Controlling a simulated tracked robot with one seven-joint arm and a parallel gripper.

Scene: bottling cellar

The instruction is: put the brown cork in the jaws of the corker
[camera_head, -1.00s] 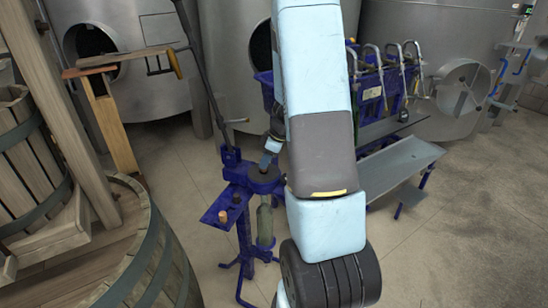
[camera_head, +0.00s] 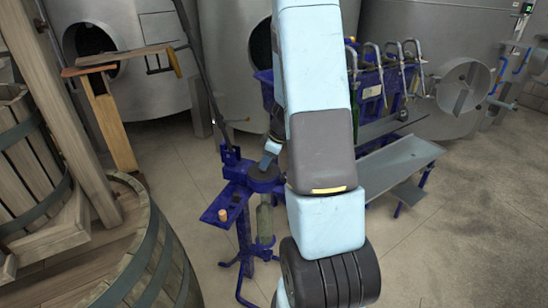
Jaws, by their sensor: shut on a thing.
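The blue floor corker (camera_head: 238,172) stands left of the middle, with its long lever rising up and to the left. Its round head (camera_head: 264,180) is partly behind my arm. An orange-brown cork (camera_head: 222,215) stands on the corker's small blue side tray (camera_head: 214,204). A greenish bottle (camera_head: 265,217) stands upright in the corker below the head. My gripper (camera_head: 267,161) is just above the head, partly hidden by my own arm. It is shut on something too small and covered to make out.
A wooden barrel (camera_head: 150,255) and a wooden press (camera_head: 40,215) fill the left side. Behind my arm are a blue bottle filler (camera_head: 395,85) and a grey metal shelf (camera_head: 400,165). Steel tanks (camera_head: 170,65) line the back.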

